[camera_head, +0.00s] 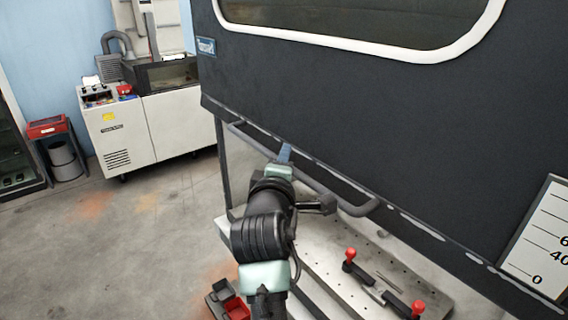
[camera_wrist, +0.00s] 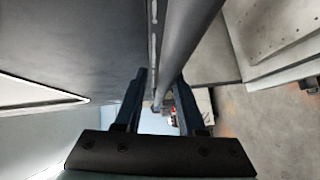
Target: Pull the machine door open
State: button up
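The machine door (camera_head: 330,100) is a large dark grey panel with a white-framed window, filling the upper right of the head view. A grey bar handle (camera_head: 325,192) runs along its lower edge; it also shows in the wrist view (camera_wrist: 188,40). My gripper (camera_head: 285,152) is at the handle, left of its middle. In the wrist view my gripper (camera_wrist: 160,78) has its two dark fingers apart, with the bar running between them, nearer the right finger. I see a gap on the left finger's side. Part of the handle is hidden behind my arm.
A perforated metal bench (camera_head: 320,255) with red-knobbed clamps (camera_head: 385,285) lies below the door. A white scale plate (camera_head: 540,240) is at the right. A red bin (camera_head: 232,305) is low near my arm. A white machine (camera_head: 150,125) stands behind; floor at left is clear.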

jog(key=shift+o, duration=0.4)
jog(key=shift+f, duration=0.15)
jog(key=shift+s, duration=0.15)
jog(key=shift+s+b, duration=0.35)
jog(key=s+a+r+b, duration=0.1)
jog(key=s+b, duration=0.3)
jog(key=s, duration=0.7)
jog(key=shift+s+a+r, duration=0.4)
jog(key=shift+a, duration=0.05)
jog(key=s+r+m+t+y+b, duration=0.2)
jog(key=s+r+m+t+b, duration=0.4)
jog(key=s+r+m+t, duration=0.5)
jog(key=s+r+m, duration=0.3)
jog(key=s+r, duration=0.1)
jog(key=r, duration=0.4)
jog(key=shift+d+r+m+b, duration=0.2)
jog(key=shift+m+b, duration=0.1)
jog(key=shift+m, duration=0.1)
jog(key=shift+w, duration=0.1)
